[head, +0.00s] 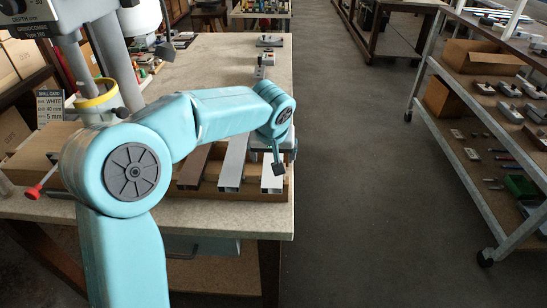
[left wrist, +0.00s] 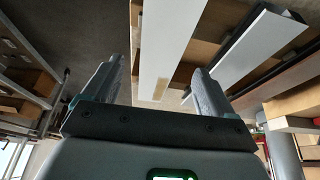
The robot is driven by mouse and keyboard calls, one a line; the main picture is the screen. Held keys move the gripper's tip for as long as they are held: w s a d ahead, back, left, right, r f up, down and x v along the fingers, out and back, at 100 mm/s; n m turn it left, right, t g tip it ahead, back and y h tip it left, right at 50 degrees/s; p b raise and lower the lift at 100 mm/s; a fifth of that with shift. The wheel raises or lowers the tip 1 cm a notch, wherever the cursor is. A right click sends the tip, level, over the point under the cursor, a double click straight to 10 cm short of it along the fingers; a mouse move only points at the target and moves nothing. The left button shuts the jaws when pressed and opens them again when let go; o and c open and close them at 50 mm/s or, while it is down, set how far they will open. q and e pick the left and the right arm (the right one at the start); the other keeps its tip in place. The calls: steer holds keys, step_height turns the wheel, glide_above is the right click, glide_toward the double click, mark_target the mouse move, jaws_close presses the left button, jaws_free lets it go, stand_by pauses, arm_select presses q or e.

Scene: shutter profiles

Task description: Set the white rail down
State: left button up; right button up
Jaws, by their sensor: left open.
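The white rail (head: 272,179) is at the right end of a row of rails on a wooden support at the bench's front edge. In the left wrist view the white rail (left wrist: 165,40) runs between my two fingers, with a small tan patch near its end. My left gripper (left wrist: 156,68) is open, with a finger on each side of the rail and a visible gap to each. In the head view my left gripper (head: 277,158) is over the rail, partly hiding it. Contact under the rail is hard to see. My right gripper is not in view.
A grey rail (head: 233,168) and a brown rail (head: 193,168) lie left of the white one. A drill card (head: 50,106) reads white, 40 mm, 5 mm. A red-handled clamp (head: 34,191) is at left. A shelf trolley (head: 480,110) stands right, across open floor.

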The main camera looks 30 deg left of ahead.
mark_target(273, 160)
arm_select(q)
steer(key=x, duration=0.4)
steer(key=shift+f, duration=0.1)
steer(key=c, duration=1.3)
